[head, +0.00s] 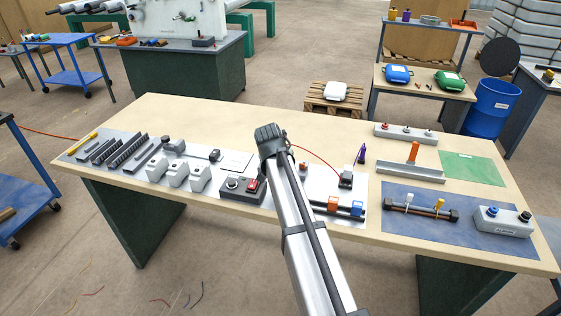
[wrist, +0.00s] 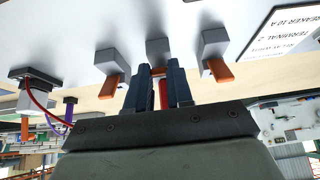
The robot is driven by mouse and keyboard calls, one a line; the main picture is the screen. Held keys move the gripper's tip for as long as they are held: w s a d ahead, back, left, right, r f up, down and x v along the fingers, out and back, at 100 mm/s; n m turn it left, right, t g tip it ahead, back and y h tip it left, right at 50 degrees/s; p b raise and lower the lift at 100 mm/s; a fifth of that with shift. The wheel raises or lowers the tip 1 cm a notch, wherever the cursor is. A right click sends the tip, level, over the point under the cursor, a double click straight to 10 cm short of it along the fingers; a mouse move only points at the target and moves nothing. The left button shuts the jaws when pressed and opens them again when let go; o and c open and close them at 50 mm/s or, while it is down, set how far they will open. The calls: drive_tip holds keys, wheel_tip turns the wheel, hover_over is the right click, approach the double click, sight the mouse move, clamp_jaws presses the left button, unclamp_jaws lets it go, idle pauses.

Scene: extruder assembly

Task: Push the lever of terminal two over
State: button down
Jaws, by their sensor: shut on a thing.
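In the wrist view three grey terminals stand in a row on a white plate. The left (wrist: 108,62) and right (wrist: 215,48) ones show orange levers (wrist: 110,85) (wrist: 219,70). A printed card (wrist: 290,38) naming terminal 2 lies at the right.
A rail with orange and blue blocks (head: 357,208) is right of my arm. A grey box with a red switch (head: 243,188) is left.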

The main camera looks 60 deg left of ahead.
drive_tip(key=shift+s+d+f+t+y, duration=0.15)
drive_tip(key=shift+f+t+y, duration=0.05)
drive_tip(key=shift+t+y, duration=0.2)
idle(0.3)
drive_tip(key=c, duration=1)
unclamp_jaws()
drive_tip(key=v, duration=1.3)
drive_tip(key=shift+s+d, duration=0.35)
drive_tip(key=shift+r, duration=0.1)
